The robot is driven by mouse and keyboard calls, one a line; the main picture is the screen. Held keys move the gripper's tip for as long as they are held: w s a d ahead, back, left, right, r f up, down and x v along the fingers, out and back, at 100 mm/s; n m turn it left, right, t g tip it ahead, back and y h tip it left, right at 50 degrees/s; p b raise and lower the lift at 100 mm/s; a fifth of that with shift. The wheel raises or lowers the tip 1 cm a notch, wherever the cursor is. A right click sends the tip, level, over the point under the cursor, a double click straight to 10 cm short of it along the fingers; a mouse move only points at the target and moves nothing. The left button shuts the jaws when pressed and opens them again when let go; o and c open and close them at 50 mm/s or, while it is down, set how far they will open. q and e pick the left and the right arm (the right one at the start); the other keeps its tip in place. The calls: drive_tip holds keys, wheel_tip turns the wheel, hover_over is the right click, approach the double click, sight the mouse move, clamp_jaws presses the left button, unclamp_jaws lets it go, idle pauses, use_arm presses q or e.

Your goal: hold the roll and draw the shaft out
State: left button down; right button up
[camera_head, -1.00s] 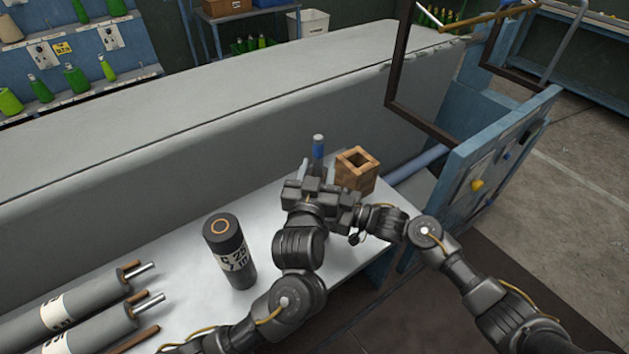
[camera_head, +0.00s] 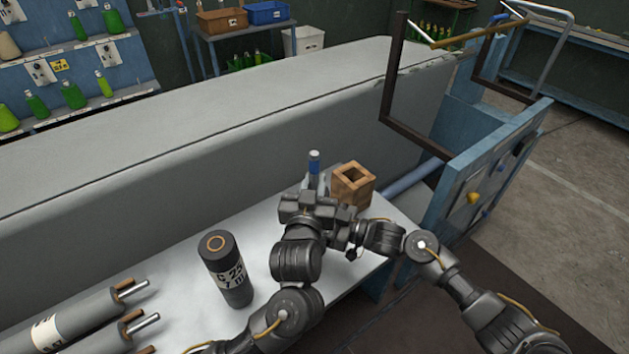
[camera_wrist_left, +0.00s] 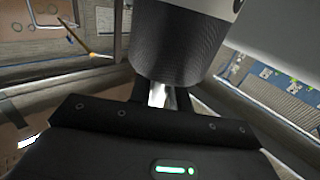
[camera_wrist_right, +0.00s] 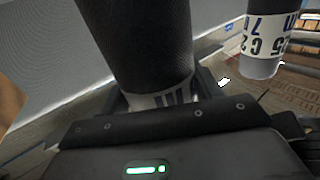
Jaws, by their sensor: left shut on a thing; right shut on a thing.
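My left gripper (camera_head: 309,203) and my right gripper (camera_head: 352,228) are close together over the white bench top, in front of the wooden box. In the left wrist view a bright metal shaft (camera_wrist_left: 160,95) shows between the left fingers, below the end of a dark roll (camera_wrist_left: 180,45). In the right wrist view the right fingers are shut around the dark roll (camera_wrist_right: 140,45) near its pale label band. My arms hide most of this roll in the head view.
Another dark labelled roll (camera_head: 227,270) stands upright on the bench (camera_head: 185,275). Grey rolls with metal shafts (camera_head: 75,315) lie at the lower left. A hollow wooden box (camera_head: 353,185) sits behind the grippers. A long grey body (camera_head: 210,165) borders the bench; a blue panel (camera_head: 490,180) stands to the right.

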use_arm(q)
drive_tip(key=c, duration=1.2)
unclamp_jaws()
drive_tip(key=s, duration=0.4)
drive_tip(key=s+a, duration=0.1)
drive_tip(key=s, duration=0.3)
drive_tip(key=s+a, duration=0.1)
drive_tip(key=s, duration=0.3)
drive_tip(key=shift+c, duration=0.4)
